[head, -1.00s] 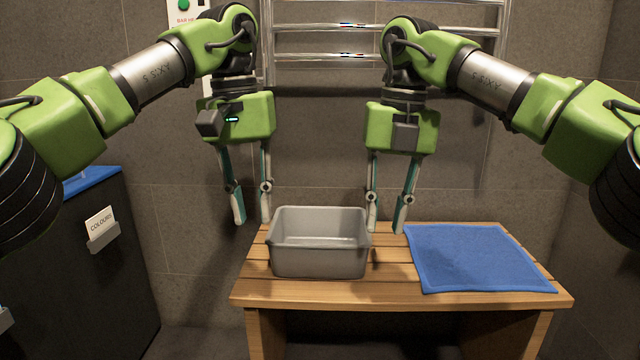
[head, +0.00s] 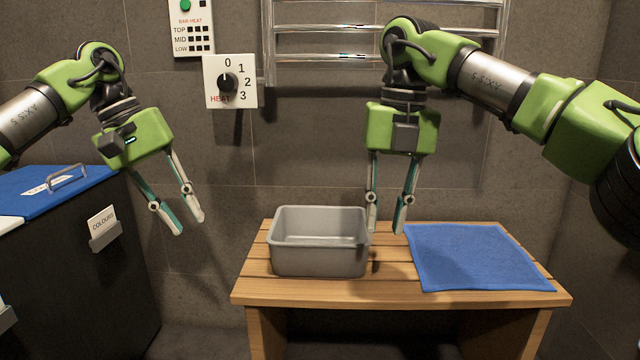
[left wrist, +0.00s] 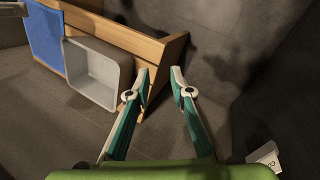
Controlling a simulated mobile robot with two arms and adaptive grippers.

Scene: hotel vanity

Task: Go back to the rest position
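My left gripper (head: 191,225) hangs open and empty in the air, left of the wooden bench and right of the dark hamper. Its two fingers also show apart in the left wrist view (left wrist: 160,75), with nothing between them. My right gripper (head: 385,230) points down at the right side of the grey basin, with its fingers apart and nothing seen between them. The grey basin (head: 318,262) stands on the wooden bench (head: 400,290) and looks empty. It also shows in the left wrist view (left wrist: 92,75).
A blue cloth (head: 475,258) lies flat on the bench's right part. A dark hamper (head: 85,270) with a blue lid (head: 85,180) stands at left. A heat dial (head: 228,82) and a control panel (head: 190,28) are on the wall, beside a chrome towel rail (head: 330,30).

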